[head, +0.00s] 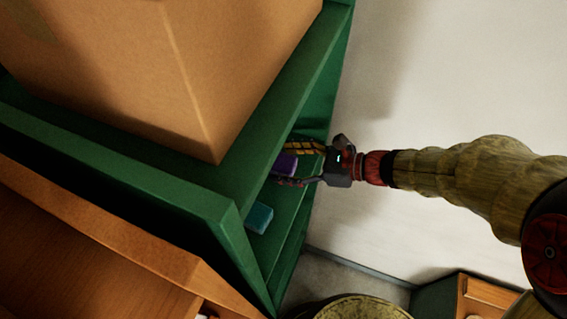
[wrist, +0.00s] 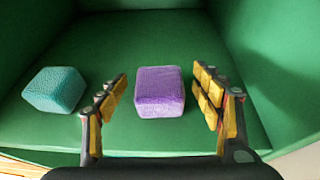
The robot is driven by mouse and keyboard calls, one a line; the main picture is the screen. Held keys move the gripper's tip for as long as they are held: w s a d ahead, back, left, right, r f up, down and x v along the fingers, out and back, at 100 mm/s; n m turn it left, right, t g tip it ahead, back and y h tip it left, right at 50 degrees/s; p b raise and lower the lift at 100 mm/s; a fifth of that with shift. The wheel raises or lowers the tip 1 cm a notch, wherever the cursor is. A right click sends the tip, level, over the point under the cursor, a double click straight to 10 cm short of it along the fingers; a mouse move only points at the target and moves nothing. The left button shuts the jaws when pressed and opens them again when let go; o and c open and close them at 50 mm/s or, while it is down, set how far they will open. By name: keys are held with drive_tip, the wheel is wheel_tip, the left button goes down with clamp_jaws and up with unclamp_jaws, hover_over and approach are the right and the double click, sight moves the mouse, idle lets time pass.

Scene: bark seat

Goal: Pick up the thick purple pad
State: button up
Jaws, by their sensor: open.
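The thick purple pad (wrist: 160,92) lies on the green shelf board in the wrist view, between the two fingers of my gripper (wrist: 163,97). In the head view the purple pad (head: 285,163) shows partly, between my gripper's fingers (head: 290,165), inside the green shelf. My gripper is open and holds nothing.
A teal block (wrist: 55,89) lies left of my gripper, and also shows in the head view (head: 260,218). Green shelf walls (wrist: 270,50) close in at the sides and back. A large cardboard box (head: 165,70) stands on top of the green shelf (head: 215,205).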

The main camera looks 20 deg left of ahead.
drive_tip(key=shift+a+f, duration=0.2)
drive_tip(key=shift+a, duration=0.25)
drive_tip(key=shift+c, duration=0.5)
drive_tip(key=c, duration=0.9)
